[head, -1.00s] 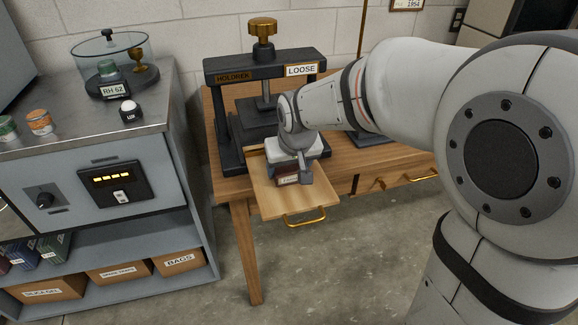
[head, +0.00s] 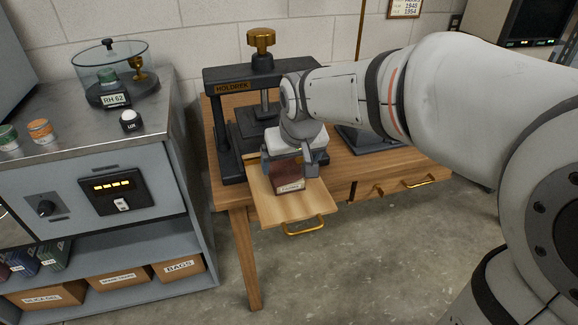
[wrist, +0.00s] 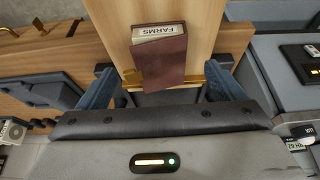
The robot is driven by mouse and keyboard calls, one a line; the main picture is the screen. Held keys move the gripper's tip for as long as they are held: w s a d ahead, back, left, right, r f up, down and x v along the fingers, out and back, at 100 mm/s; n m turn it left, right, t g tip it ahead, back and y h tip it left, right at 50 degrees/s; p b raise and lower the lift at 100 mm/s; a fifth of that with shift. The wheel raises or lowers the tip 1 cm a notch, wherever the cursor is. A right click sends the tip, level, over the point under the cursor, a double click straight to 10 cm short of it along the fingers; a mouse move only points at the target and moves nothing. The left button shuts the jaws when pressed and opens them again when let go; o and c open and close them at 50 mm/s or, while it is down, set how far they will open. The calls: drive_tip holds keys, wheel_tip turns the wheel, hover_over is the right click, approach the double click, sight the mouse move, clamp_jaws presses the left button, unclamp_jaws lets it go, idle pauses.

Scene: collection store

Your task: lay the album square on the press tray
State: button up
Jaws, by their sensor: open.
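The album (head: 287,178) is a small dark red book with a pale label. In the wrist view the album (wrist: 160,58) shows its label, reading FARMS, towards the tray's front. It lies on the pale wooden press tray (head: 310,206), pulled out from the press. The tray (wrist: 205,20) shows on both sides of the album; the album looks nearly in line with it, perhaps slightly turned. My gripper (head: 300,165) is over the album's rear part. In the wrist view my gripper (wrist: 164,72) is open, one finger on each side, clear of the album. The album's rear end is partly hidden.
The dark press (head: 228,115) with a brass knob (head: 261,40) stands behind the tray on a wooden table. A grey cabinet (head: 95,240) is on the left. Brass fittings (wrist: 133,77) sit by the tray's rear edge. The floor in front is clear.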

drive_tip(key=v, duration=0.4)
drive_tip(key=s+d+f+m+g, duration=0.1)
drive_tip(key=s+d+f, duration=0.3)
drive_tip(key=s+d, duration=0.2)
drive_tip(key=s+d+f+m+g+h, duration=0.1)
drive_tip(key=s+d+f+m, duration=0.1)
drive_tip(key=s+d+f, duration=0.2)
drive_tip(key=s+d, duration=0.3)
drive_tip(key=s, duration=0.2)
drive_tip(key=shift+f+g+p, duration=0.35)
drive_tip(key=shift+g, duration=0.05)
drive_tip(key=shift+d+r, duration=0.1)
drive_tip(key=shift+d, duration=0.05)
